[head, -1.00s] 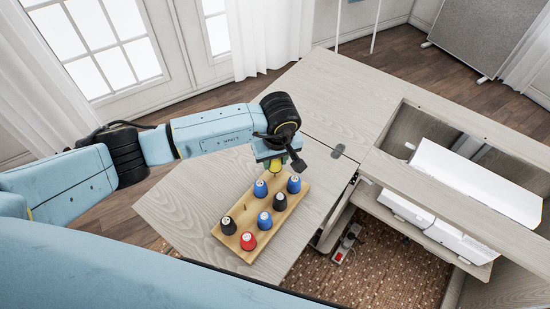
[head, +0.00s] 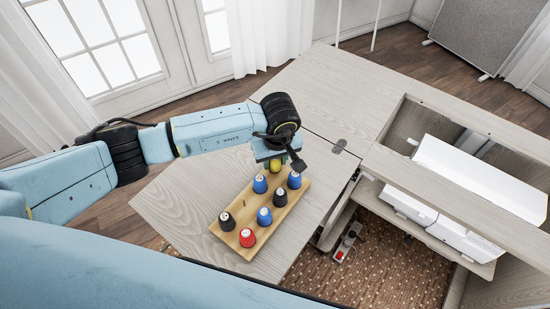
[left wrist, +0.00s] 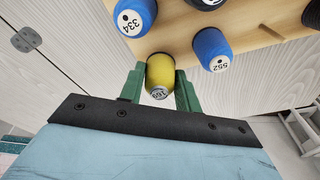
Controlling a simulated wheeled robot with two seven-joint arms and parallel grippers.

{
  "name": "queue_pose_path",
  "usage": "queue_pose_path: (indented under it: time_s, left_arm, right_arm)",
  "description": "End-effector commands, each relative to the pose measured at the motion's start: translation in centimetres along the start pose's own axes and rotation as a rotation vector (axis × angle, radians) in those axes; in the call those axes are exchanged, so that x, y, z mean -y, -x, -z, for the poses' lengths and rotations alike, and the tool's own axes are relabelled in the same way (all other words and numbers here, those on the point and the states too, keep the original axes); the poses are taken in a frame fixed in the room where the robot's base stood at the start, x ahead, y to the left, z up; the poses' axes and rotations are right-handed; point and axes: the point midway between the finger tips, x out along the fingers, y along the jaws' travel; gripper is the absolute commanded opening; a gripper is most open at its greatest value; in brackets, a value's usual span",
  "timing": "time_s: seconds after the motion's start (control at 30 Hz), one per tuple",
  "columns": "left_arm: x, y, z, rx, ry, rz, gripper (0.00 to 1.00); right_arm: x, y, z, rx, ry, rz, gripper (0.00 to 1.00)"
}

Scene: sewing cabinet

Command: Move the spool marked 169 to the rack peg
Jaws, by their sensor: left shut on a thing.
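The yellow spool marked 169 (left wrist: 160,78) is between the green fingers of my left gripper (left wrist: 159,88) in the left wrist view, its numbered end toward the camera. In the head view the yellow spool (head: 275,166) shows just under my left gripper (head: 274,162), at the far edge of the wooden rack (head: 229,243). I cannot tell whether it touches the rack. My right gripper is not in view.
On the rack stand blue spools, including 334 (left wrist: 136,16) and 552 (left wrist: 212,50), two black spools (head: 227,221) and a red spool (head: 247,238). The tabletop (head: 180,205) left of the rack is clear. An open cabinet bay with a white machine (head: 470,170) lies right.

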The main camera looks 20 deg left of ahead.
Motion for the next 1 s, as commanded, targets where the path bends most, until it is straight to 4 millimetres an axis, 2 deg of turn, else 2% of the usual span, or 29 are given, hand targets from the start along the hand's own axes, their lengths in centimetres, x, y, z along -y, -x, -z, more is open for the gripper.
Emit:
queue_pose_path:
  time_s: [0.2,0.23,0.4,0.43,0.77,0.87,1.0]
  left_arm:
    - [0.0,0.0,0.0,0.0,0.0,0.0,0.12]
    - [0.0,0.0,0.0,0.0,0.0,0.0,0.34]
    - [0.0,0.0,0.0,0.0,0.0,0.0,0.56]
    - [0.0,0.0,0.0,0.0,0.0,0.0,0.58]
    - [-0.1,0.4,0.0,-0.001,0.0,-0.002,0.58]
    - [-0.1,1.6,0.1,-0.001,-0.001,-0.003,0.58]
    - [-0.1,4.5,0.1,-0.003,-0.002,-0.005,0.58]
  right_arm:
    - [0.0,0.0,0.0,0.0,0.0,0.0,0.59]
    - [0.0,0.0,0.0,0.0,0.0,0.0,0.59]
    - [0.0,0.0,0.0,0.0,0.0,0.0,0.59]
    - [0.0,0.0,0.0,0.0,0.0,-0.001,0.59]
    - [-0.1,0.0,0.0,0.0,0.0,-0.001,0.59]
    - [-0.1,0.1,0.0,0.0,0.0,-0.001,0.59]
    - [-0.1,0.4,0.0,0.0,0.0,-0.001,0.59]
